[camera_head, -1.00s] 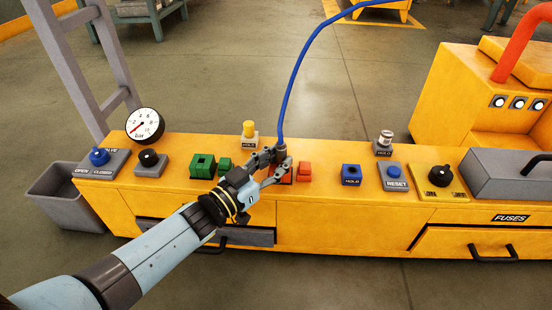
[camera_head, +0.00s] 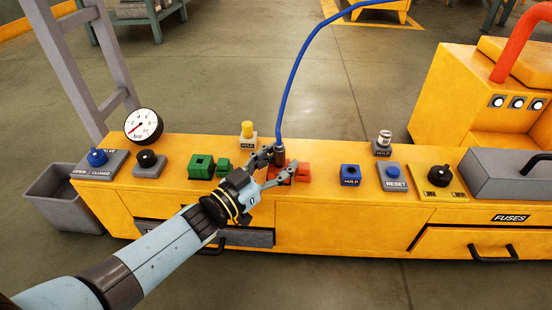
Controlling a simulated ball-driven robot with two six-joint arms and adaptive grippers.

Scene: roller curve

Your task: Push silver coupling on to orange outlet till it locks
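The coupling (camera_head: 279,153), grey and dark here, hangs upright at the lower end of a blue hose (camera_head: 291,80). It stands at the orange outlet (camera_head: 302,172) on the yellow bench, whose near-left part is hidden behind my fingers. I cannot tell whether the coupling is seated or locked. My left gripper (camera_head: 281,161) is open around the coupling, one finger at its left and the other spread to its front right. My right gripper is not in view.
Left of the outlet are a green outlet (camera_head: 202,166), a black knob (camera_head: 148,159), a blue valve knob (camera_head: 97,157) and a pressure gauge (camera_head: 144,125). A blue outlet (camera_head: 350,174) and reset button (camera_head: 393,171) are to the right.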

